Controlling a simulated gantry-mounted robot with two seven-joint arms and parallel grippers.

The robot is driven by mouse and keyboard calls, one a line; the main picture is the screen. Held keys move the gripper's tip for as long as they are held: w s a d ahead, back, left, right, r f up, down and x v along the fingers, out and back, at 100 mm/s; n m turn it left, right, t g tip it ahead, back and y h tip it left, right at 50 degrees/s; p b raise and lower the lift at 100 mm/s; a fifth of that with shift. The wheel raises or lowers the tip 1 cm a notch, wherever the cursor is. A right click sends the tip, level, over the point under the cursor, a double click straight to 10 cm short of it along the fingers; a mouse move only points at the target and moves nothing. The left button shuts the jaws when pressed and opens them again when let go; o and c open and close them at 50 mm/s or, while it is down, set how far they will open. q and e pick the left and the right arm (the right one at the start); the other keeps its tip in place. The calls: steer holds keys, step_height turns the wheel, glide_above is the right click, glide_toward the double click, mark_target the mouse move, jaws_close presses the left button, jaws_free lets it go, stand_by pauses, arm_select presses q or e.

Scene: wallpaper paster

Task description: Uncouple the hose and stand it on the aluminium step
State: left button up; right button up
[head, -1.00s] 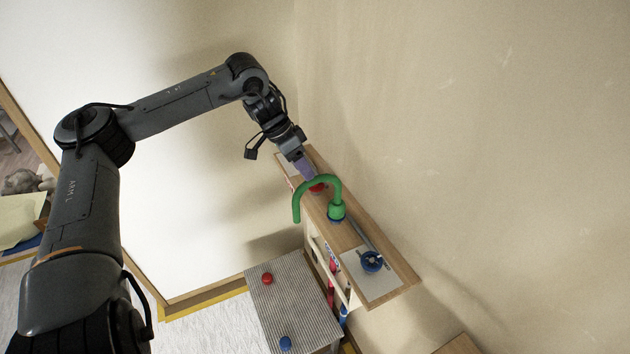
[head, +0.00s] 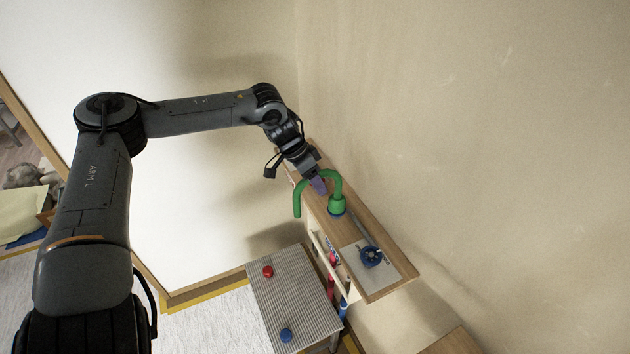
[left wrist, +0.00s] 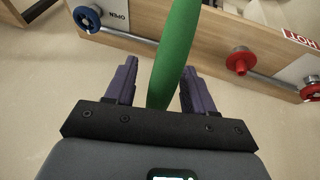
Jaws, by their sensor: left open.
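The green hose (head: 297,198) arches over the wooden shelf. Its wider green coupling end (head: 337,205) stands on a blue fitting on the shelf top, and its other end hangs free past the shelf's front edge. My left gripper (head: 318,187) is at the arch, with its purple fingers pointing down. In the left wrist view the hose (left wrist: 176,45) runs between the two open fingers of my left gripper (left wrist: 159,75). I cannot tell whether either finger touches it. The ribbed grey aluminium step (head: 293,305) stands below, in front of the shelf. My right gripper is not in view.
A red knob (head: 268,271) and a blue knob (head: 286,335) are on the step, with bare room between them. A blue valve wheel (head: 371,257) is on the shelf. The left wrist view shows a red fitting (left wrist: 240,61) and a red wheel (left wrist: 312,88). A wall rises behind the shelf.

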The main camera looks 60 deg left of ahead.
arm_select(q)
steer(key=shift+c, duration=0.3)
jaws_close()
steer(key=c, duration=0.6)
jaws_free()
jaws_close()
steer(key=shift+r, duration=0.15)
